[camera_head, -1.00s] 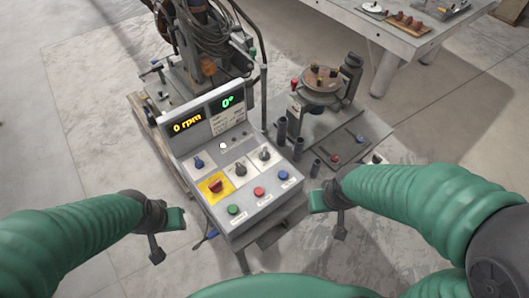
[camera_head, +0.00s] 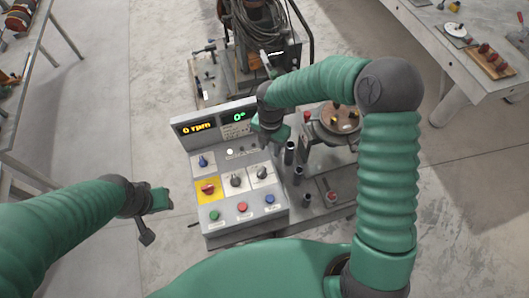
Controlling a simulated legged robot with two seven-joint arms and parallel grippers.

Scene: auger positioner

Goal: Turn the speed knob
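The grey control panel (camera_head: 187,150) stands in the middle, with an orange "0 rpm" display (camera_head: 198,127) and a green "0°" display (camera_head: 239,116). It bears a blue knob (camera_head: 203,161), two dark knobs (camera_head: 235,180) (camera_head: 262,172) and a red knob (camera_head: 207,188) on a yellow plate. The labels are too small to read, so I cannot tell which is the speed knob. My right gripper (camera_head: 270,138) is over the panel's upper right edge, fingers downward, apparently open and empty, above the right dark knob in the picture. My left gripper (camera_head: 154,216) is open and empty, left of the panel.
Green (camera_head: 214,215), red (camera_head: 242,207) and blue (camera_head: 269,199) buttons line the panel's front. A machine with a round brown plate (camera_head: 337,122) stands right of the panel, partly behind my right arm. Tables stand at the upper left and right. Floor left of the panel is clear.

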